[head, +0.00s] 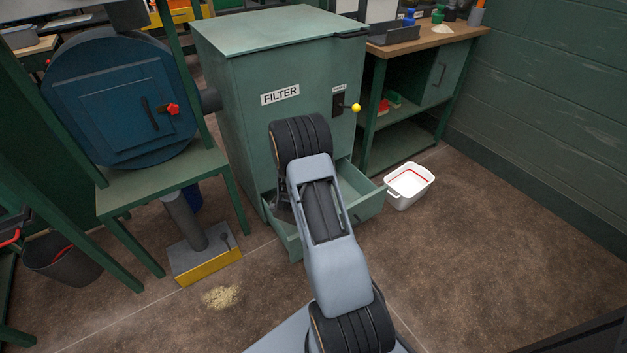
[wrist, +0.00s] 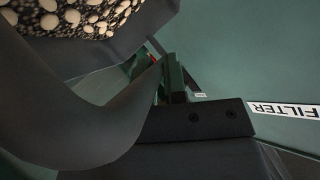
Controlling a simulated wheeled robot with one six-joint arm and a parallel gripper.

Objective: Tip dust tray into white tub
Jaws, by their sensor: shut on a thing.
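The white tub (head: 409,186) stands on the floor right of the green filter cabinet, with a red line inside its rim. The cabinet's low green drawer (head: 366,204) is pulled out; my arm hides much of its inside. My gripper (head: 283,206) is low at the drawer, mostly behind my arm. In the wrist view, a dark-walled tray (wrist: 128,45) with pale round grains fills the top left corner; I take it for the dust tray. My gripper is shut on it, though the grip point is not clearly visible.
The filter cabinet (head: 290,75) has a yellow-knobbed lever (head: 355,107). A green workbench (head: 425,48) stands behind the tub. At left are a blue round-fronted machine (head: 120,100) and a dark bin (head: 62,258). Pale dust (head: 221,296) lies on the floor. The right-hand floor is clear.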

